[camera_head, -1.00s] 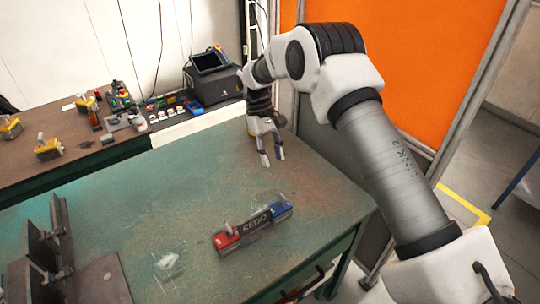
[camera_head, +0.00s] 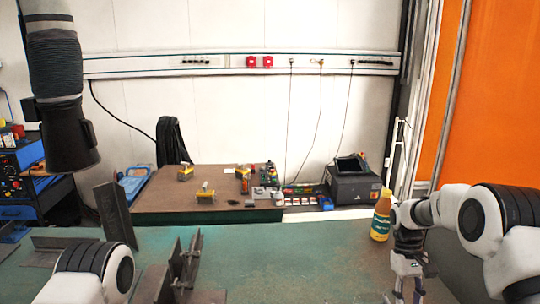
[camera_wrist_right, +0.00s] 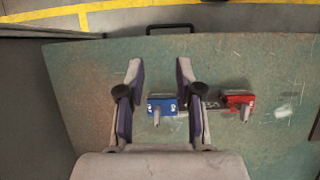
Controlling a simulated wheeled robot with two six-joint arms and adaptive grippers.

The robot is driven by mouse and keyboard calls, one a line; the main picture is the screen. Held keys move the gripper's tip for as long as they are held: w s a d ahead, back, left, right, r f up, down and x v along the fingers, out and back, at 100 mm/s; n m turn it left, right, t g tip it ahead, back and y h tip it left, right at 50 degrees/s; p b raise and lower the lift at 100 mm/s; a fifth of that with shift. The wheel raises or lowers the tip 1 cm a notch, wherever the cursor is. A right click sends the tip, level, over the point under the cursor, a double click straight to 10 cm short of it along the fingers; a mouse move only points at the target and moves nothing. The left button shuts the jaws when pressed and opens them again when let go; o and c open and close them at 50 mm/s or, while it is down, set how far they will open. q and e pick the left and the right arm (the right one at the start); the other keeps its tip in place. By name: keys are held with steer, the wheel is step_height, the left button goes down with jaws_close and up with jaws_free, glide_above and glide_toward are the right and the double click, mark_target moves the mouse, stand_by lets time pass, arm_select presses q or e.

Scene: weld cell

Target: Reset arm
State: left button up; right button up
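My right gripper (camera_head: 407,290) hangs fingers-down over the right part of the green table (camera_head: 300,245) in the head view. In the right wrist view its two fingers (camera_wrist_right: 160,90) are spread apart with nothing held. A case with a blue end (camera_wrist_right: 163,106) and a red end (camera_wrist_right: 238,100) lies on the table. Its blue end shows between the fingers, and one finger hides part of its middle. Part of my left arm (camera_head: 92,272) shows at the lower left of the head view; its gripper is out of frame.
A yellow bottle (camera_head: 381,217) stands beside my right arm. Dark steel plates (camera_head: 117,215) stand at the table's left. The green table's middle is clear.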

steer(key=s+a+f+g, duration=0.2)
steer(key=s+f, duration=0.6)
steer(key=s, duration=0.1)
steer(key=s+a+f+g, duration=0.1)
steer(key=s+a+f, duration=0.2)
steer(key=s+f, duration=0.6)
steer(key=s+a+f+t, duration=0.2)
steer(key=s+f, duration=0.1)
steer(key=s, duration=0.7)
steer(key=s+a+f+t, duration=0.1)
steer(key=s+f, duration=0.2)
steer(key=s, duration=0.6)
steer(key=w+t, duration=0.2)
steer(key=w+m+t, duration=0.1)
steer(key=w+t, duration=0.1)
steer(key=shift+w+r+t, duration=0.2)
steer(key=shift+w+t, duration=0.1)
steer(key=shift+t, duration=0.1)
